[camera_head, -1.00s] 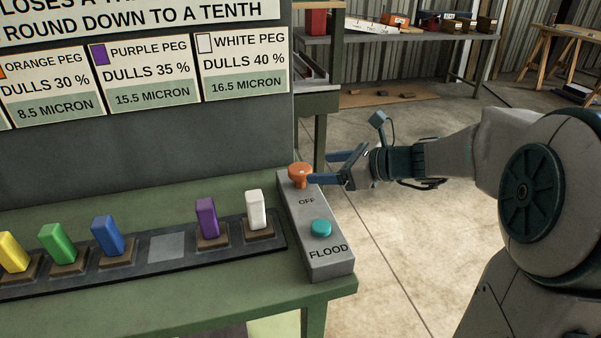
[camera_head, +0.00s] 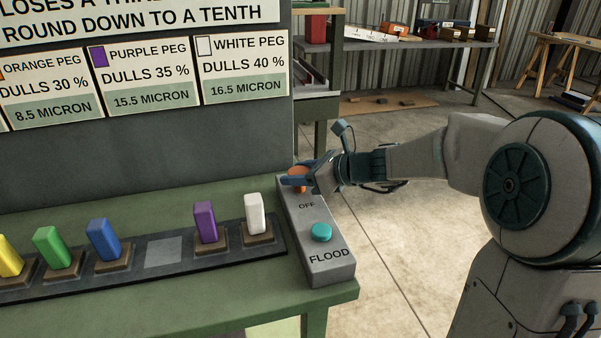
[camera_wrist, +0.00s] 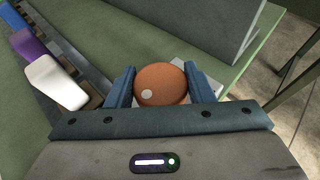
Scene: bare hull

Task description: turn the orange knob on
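The orange knob (camera_wrist: 161,84) is round with a pale dot near its lower left edge in the wrist view. In the head view the knob (camera_head: 298,172) sits at the far end of a grey control box (camera_head: 328,268), above the word OFF, partly hidden by my gripper. My gripper (camera_wrist: 161,88) has its two blue fingers on either side of the knob. The left finger looks very near or touching the knob; a small gap seems to show at the right, so a firm hold cannot be told. In the head view my gripper (camera_head: 300,181) reaches in from the right.
A teal button (camera_head: 321,232) is on the same box, above the word FLOOD. To the left, a dark rail (camera_head: 163,252) holds upright coloured pegs, the white peg (camera_head: 255,213) nearest. A grey upright panel (camera_head: 150,150) stands behind.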

